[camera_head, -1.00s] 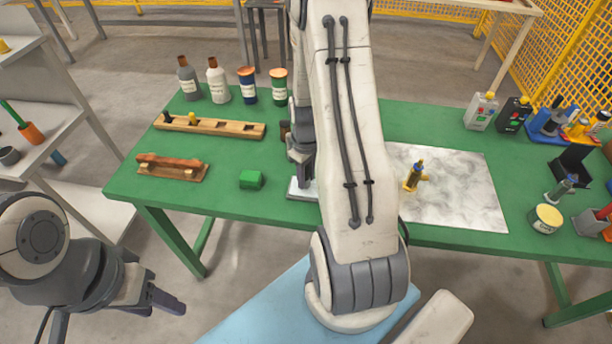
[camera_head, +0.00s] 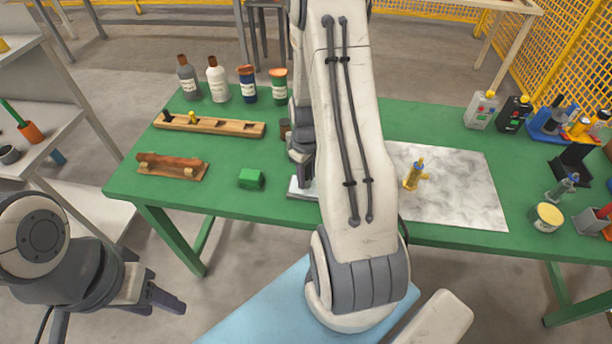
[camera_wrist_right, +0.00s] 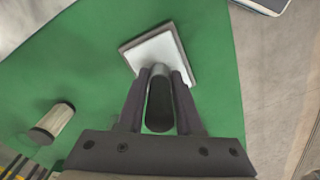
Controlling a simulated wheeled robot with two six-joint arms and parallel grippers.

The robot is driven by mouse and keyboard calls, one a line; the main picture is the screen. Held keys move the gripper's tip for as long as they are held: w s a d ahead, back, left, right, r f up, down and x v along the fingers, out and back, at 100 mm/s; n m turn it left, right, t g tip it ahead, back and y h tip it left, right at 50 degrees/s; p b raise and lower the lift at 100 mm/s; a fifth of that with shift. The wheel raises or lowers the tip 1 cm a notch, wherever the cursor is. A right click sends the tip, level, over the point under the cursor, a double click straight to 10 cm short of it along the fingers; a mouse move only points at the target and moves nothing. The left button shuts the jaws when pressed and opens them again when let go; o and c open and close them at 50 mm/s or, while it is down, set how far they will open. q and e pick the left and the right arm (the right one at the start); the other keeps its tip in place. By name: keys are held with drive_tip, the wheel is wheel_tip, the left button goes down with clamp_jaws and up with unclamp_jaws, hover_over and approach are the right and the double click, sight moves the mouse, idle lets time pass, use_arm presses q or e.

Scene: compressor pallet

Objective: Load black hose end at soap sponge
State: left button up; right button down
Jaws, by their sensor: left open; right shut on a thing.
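My right gripper (camera_wrist_right: 160,78) is shut on a dark cylindrical piece, the black hose end (camera_wrist_right: 160,105), in the right wrist view. Its grey tip lies over the near edge of a white square pad with a grey rim (camera_wrist_right: 156,50), perhaps the soap sponge; I cannot tell whether they touch. In the head view the pad (camera_head: 301,188) lies at the green table's front edge, partly hidden by my right arm, and the held piece is hidden. A green block (camera_head: 251,179) lies left of the pad. My left gripper (camera_head: 166,298) is open and empty, off the table's left front.
A wooden rack (camera_head: 235,129) holds a black and a yellow piece. A wooden stand (camera_head: 173,167) is at the left, with bottles (camera_head: 218,80) and jars behind. A marbled sheet (camera_head: 455,190) with a yellow fitting (camera_head: 414,174) lies right of my arm.

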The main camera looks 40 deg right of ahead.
idle(0.5)
wheel_tip(320, 180, up, 7)
drive_tip(key=p, duration=0.6)
idle(0.7)
